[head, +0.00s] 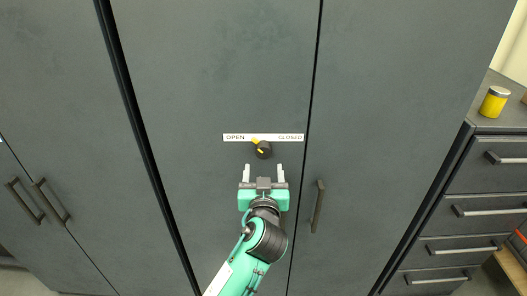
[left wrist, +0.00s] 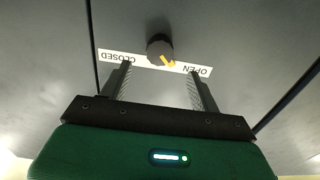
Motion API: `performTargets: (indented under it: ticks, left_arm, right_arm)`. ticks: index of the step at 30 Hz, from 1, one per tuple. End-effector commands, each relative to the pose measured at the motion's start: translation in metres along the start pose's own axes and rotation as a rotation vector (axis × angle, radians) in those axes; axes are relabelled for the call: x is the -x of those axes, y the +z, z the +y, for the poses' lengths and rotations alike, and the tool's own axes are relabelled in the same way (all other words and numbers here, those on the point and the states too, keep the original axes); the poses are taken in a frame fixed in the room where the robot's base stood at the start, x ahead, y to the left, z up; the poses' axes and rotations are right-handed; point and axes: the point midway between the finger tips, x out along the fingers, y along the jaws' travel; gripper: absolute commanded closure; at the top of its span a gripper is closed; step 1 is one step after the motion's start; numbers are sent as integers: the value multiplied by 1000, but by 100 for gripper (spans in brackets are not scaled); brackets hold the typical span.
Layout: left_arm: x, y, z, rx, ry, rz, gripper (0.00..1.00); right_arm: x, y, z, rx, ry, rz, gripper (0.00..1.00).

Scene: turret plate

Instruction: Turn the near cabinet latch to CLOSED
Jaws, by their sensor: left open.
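The latch (head: 263,150) is a round black knob with a yellow pointer on the dark grey cabinet door. Its pointer aims up and left, toward the word OPEN on the white label strip (head: 263,138); CLOSED is at the strip's right end. My left gripper (head: 264,172) is open and empty, just below the knob and apart from it in the head view. In the left wrist view the knob (left wrist: 160,48) appears upside down beyond the gap between the open fingers (left wrist: 158,82), with the pointer toward OPEN. My right gripper is not in view.
A vertical bar handle (head: 318,206) is on the door right of my gripper. Two more handles (head: 24,200) are on the doors at the left. A drawer unit (head: 490,185) with a yellow can (head: 494,102) on top stands at the right. The door around the knob is otherwise clear.

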Motion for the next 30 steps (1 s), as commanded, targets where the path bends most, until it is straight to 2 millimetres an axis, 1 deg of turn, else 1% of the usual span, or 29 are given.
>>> performTargets:
  ticks: [1,3,6,9,12,15,24,26,30]
  left_arm:
    - [-12,-4,0,-6,-1,1,37]
    - [-26,-3,0,-6,0,0,37]
    - [-43,-3,0,-4,0,-1,37]
    - [-56,-2,0,-3,1,-1,37]
    - [-64,-1,0,-2,1,-1,37]
    - [-69,0,0,-1,1,-2,37]
    - [-70,1,0,0,1,-1,37]
    - [-70,1,0,0,1,-1,49]
    - [-70,1,0,0,1,-1,76]
  right_arm:
    - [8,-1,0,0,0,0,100]
    - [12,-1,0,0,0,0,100]
    - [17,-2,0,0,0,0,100]
    - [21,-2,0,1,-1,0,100]
    - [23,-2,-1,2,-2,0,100]
    - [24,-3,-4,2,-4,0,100]
    - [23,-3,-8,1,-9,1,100]
    - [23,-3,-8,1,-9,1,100]
    - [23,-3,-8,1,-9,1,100]
